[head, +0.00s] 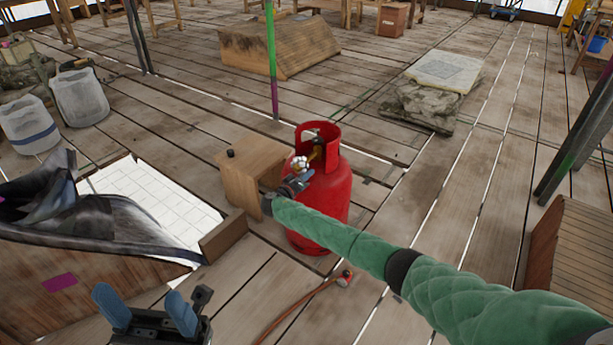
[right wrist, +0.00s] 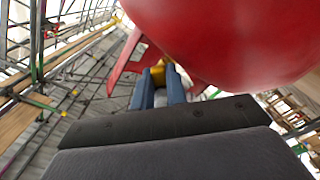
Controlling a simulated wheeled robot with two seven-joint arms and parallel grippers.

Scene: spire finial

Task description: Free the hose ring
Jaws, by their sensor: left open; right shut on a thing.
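A red gas cylinder (head: 330,205) stands upright on the planks, with a collar, a brass valve (head: 316,155) and a pale round knob (head: 299,163) on top. My right gripper (head: 302,177) reaches the valve from the near side. In the right wrist view its blue fingers (right wrist: 166,80) are shut on a yellow brass fitting (right wrist: 158,72), beside the red cylinder (right wrist: 235,35). I cannot tell whether this fitting is the hose ring. An orange hose (head: 290,318) lies on the floor, its fitting end (head: 345,278) near the cylinder. My left gripper (head: 148,308) is open and empty.
A wooden box (head: 252,170) stands left of the cylinder. A white gridded opening or panel (head: 160,200) and dark crumpled sheeting (head: 90,215) lie further left. A green pole (head: 272,55) rises behind. Planks right of the cylinder are clear up to a slatted wooden piece (head: 575,250).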

